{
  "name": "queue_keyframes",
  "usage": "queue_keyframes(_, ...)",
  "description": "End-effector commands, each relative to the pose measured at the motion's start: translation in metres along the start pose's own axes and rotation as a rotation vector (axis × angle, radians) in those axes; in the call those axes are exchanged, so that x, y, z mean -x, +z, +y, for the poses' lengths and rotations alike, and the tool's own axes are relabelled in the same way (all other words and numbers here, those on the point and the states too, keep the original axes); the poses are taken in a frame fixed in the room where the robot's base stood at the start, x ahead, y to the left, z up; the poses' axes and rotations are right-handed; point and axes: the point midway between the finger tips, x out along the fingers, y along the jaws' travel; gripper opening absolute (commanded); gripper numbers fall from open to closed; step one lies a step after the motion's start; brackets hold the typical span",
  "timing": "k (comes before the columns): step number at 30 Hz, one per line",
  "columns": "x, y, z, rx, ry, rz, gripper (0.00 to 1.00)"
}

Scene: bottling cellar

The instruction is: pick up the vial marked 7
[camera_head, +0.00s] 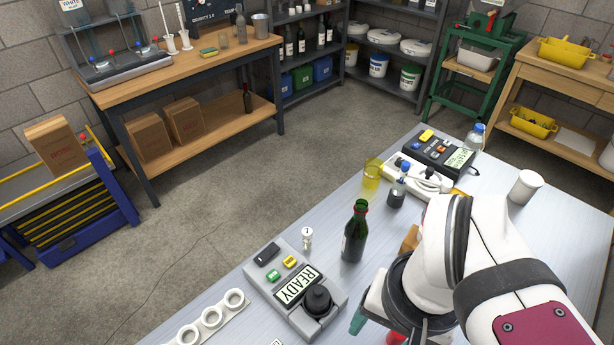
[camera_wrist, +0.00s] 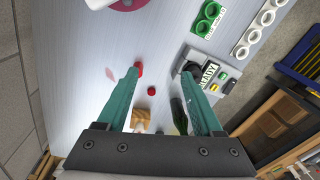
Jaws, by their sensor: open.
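The vial marked 7 (camera_head: 307,238) is small and white-capped, with a 7 on its label. It stands upright on the table in the head view, between the grey READY device and the dark green bottle (camera_head: 356,235). I cannot make it out in the wrist view, where my right-hand finger covers part of that area. My gripper (camera_wrist: 162,72) has teal fingers spread wide, with nothing held between them. In the head view it is low at the front, mostly hidden by my arm, to the right of the READY device and well away from the vial.
The READY device (camera_head: 281,272) with a black knob and a white ring rack (camera_head: 212,318) lie left of my gripper. A small red object (camera_wrist: 151,91) and a wooden block (camera_wrist: 141,118) show between the fingers. A yellow cup (camera_head: 372,172) stands behind the bottle.

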Motion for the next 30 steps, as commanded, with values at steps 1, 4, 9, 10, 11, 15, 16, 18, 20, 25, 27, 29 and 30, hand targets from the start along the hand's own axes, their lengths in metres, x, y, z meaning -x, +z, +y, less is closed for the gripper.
queue_keyframes(1, -0.003, -0.019, 0.004, 0.009, 0.026, 0.056, 0.68)
queue_keyframes(4, -0.006, -0.065, 0.011, 0.042, 0.077, 0.2, 0.68)
queue_keyframes(9, -0.002, -0.154, 0.008, 0.153, 0.125, 0.483, 0.68)
queue_keyframes(10, 0.0, -0.171, 0.004, 0.185, 0.125, 0.539, 0.68)
queue_keyframes(11, 0.002, -0.188, -0.002, 0.221, 0.119, 0.595, 0.68)
queue_keyframes(15, 0.007, -0.254, -0.054, 0.455, 0.007, 0.846, 0.68)
queue_keyframes(16, 0.006, -0.263, -0.069, 0.516, -0.037, 0.888, 0.68)
queue_keyframes(18, 0.003, -0.272, -0.106, 0.655, -0.164, 0.958, 0.68)
queue_keyframes(20, -0.003, -0.268, -0.135, 0.768, -0.285, 0.987, 0.68)
queue_keyframes(25, -0.033, -0.224, -0.19, 1.02, -0.643, 0.95, 0.68)
queue_keyframes(27, -0.08, -0.222, -0.185, 1.011, -0.634, 0.95, 0.68)
queue_keyframes(29, -0.109, -0.221, -0.183, 1.012, -0.631, 0.956, 0.68)
queue_keyframes(30, -0.126, -0.221, -0.182, 1.014, -0.63, 0.958, 0.68)
